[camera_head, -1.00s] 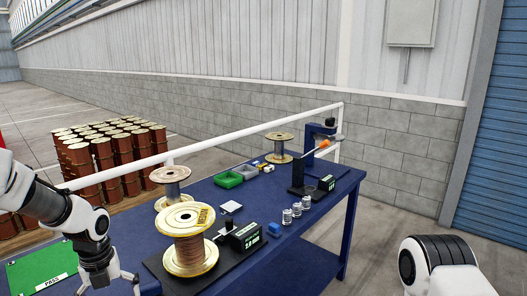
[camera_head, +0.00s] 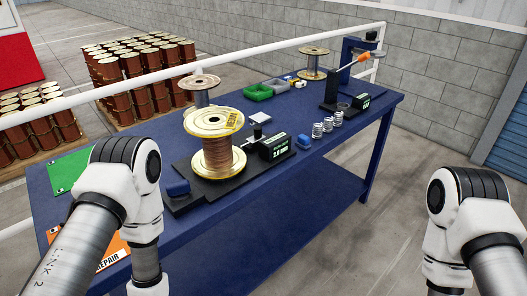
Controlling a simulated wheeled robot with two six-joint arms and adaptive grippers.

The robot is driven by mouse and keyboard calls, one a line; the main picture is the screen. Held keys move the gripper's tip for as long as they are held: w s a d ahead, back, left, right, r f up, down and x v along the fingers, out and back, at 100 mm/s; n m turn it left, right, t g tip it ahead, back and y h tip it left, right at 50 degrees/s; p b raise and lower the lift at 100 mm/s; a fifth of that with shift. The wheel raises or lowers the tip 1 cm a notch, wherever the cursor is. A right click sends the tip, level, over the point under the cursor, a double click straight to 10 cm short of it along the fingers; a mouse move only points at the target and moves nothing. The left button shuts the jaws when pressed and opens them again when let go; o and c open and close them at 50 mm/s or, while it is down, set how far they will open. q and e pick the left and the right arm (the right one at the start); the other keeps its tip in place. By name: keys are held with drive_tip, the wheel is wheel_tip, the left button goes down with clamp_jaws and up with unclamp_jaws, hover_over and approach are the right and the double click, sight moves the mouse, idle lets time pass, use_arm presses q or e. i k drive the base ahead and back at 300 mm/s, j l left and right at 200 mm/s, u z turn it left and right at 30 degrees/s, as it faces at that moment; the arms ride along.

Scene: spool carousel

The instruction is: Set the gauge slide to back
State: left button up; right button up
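A large spool of copper wire (camera_head: 217,158) with pale flanges and a yellow tag stands upright on a black base plate (camera_head: 212,190) at the front middle of the blue table (camera_head: 250,187). To its right is a black gauge box (camera_head: 274,149) with a lit green readout, which I cannot read surely. A small black knob on a stem (camera_head: 257,132) stands beside the box, between it and the spool; I cannot tell which way this slide is set. My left arm is over the table's left front. My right arm is at the right, off the table. Both grippers are out of view.
A blue press (camera_head: 350,62) with an orange handle and a second readout box (camera_head: 361,101) stand farther back. A white rail (camera_head: 150,82) runs behind.

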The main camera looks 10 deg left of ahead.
sight(253, 141)
drive_tip(key=u, duration=0.4)
drive_tip(key=i+l+u, duration=0.15)
drive_tip(key=l, duration=0.25)
drive_tip(key=i+l+u, duration=0.15)
drive_tip(key=l, duration=0.3)
drive_tip(key=i+l+u, duration=0.15)
drive_tip(key=l, duration=0.3)
drive_tip(key=i+l+u, duration=0.15)
drive_tip(key=l, duration=0.3)
drive_tip(key=i+l+u, duration=0.15)
drive_tip(key=l, duration=0.35)
drive_tip(key=k, duration=0.05)
